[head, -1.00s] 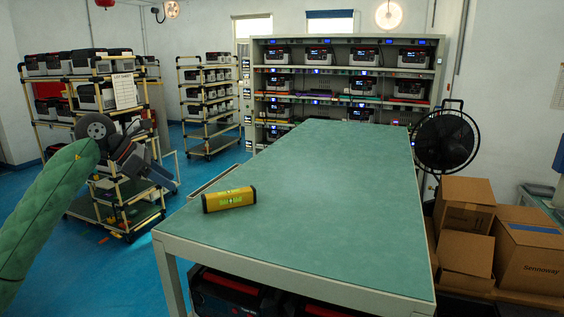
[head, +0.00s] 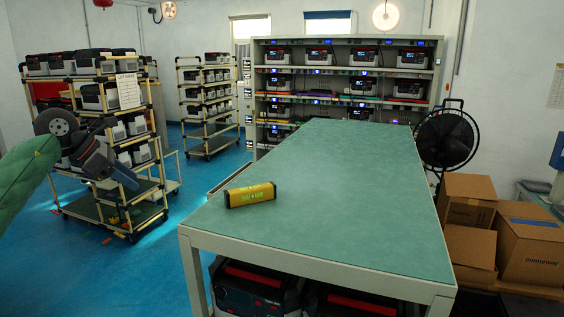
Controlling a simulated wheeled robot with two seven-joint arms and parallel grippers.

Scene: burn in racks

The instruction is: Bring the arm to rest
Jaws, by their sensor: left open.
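My left gripper (head: 122,178) is at the left of the head view, at the end of my green-sleeved arm. It is open and holds nothing that I can see. It hangs in the air in front of a cart, left of the table and apart from it. A yellow box-shaped item with black ends (head: 250,195) lies on the green-topped table (head: 330,180), near its front left part. My right gripper does not show.
A tiered cart (head: 115,215) with boxy units stands behind my left gripper, a second cart (head: 207,135) further back. A shelf rack (head: 345,48) closes the far end. A fan (head: 446,138) and cardboard boxes (head: 530,250) stand right of the table.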

